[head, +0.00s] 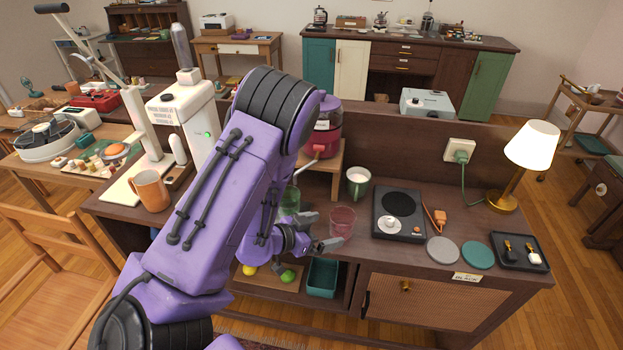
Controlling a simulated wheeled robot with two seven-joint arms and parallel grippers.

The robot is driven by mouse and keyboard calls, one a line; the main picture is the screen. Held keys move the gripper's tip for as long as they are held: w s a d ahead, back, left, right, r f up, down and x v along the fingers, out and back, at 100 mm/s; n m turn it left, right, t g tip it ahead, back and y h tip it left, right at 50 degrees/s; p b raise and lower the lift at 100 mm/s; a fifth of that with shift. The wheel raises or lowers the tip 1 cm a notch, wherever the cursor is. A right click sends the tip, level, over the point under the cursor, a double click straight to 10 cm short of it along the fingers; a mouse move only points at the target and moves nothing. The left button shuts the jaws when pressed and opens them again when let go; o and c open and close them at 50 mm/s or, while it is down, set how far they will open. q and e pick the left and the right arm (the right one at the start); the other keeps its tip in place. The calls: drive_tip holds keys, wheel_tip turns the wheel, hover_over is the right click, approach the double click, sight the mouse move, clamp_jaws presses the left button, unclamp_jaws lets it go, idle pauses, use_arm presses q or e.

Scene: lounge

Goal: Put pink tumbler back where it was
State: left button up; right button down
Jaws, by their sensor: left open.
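The pink tumbler (342,221) is a clear pink glass standing upright on the dark wooden counter, left of the black hot plate. My left gripper (322,242) is open at the tumbler's lower left, low by the counter's front edge. I cannot tell whether a finger touches the glass. The tumbler is not between the fingers as far as I can see. My purple left arm covers much of the counter's left part. My right gripper is not in view.
A green glass (290,199) stands partly behind my arm. A cream-and-green mug (358,181), the hot plate (398,214), a grey coaster (442,250), a teal coaster (478,254), a black tray (519,265) and a lamp (531,146) occupy the counter. An orange mug (150,190) is at left.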

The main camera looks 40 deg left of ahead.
use_arm(q)
drive_tip(key=v, duration=0.5)
drive_tip(key=shift+b, duration=0.3)
